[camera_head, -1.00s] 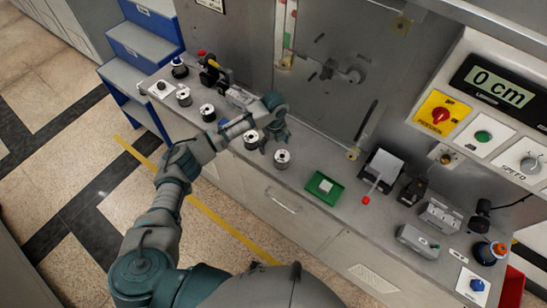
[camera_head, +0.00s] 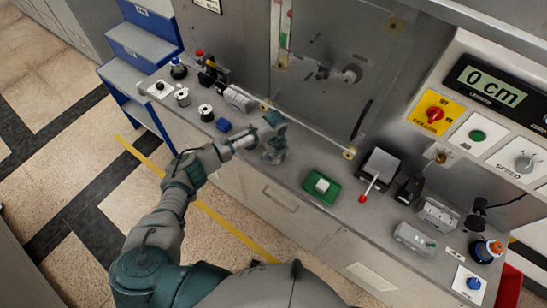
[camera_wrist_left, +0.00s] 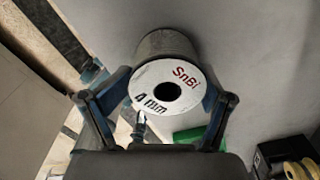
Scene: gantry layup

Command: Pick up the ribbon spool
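A ribbon spool (camera_wrist_left: 168,88) with a white end face reading "SnBi" and "4 mm" faces the left wrist camera. My left gripper (camera_wrist_left: 168,80) has one finger on each side of it, with the fingertips close to its rim. I cannot tell whether they press on it. In the head view my left gripper (camera_head: 273,155) is low at the bench front and hides whatever spool is beneath it. Two more spools (camera_head: 182,97) (camera_head: 206,112) stand farther left on the bench. My right gripper is not in view.
A blue block (camera_head: 223,126) lies left of my gripper. A green tray (camera_head: 321,187) with a white block is to the right. A red-knobbed lever (camera_head: 370,185) and grey boxes (camera_head: 414,238) stand farther right. The metal machine panel (camera_head: 330,60) rises behind.

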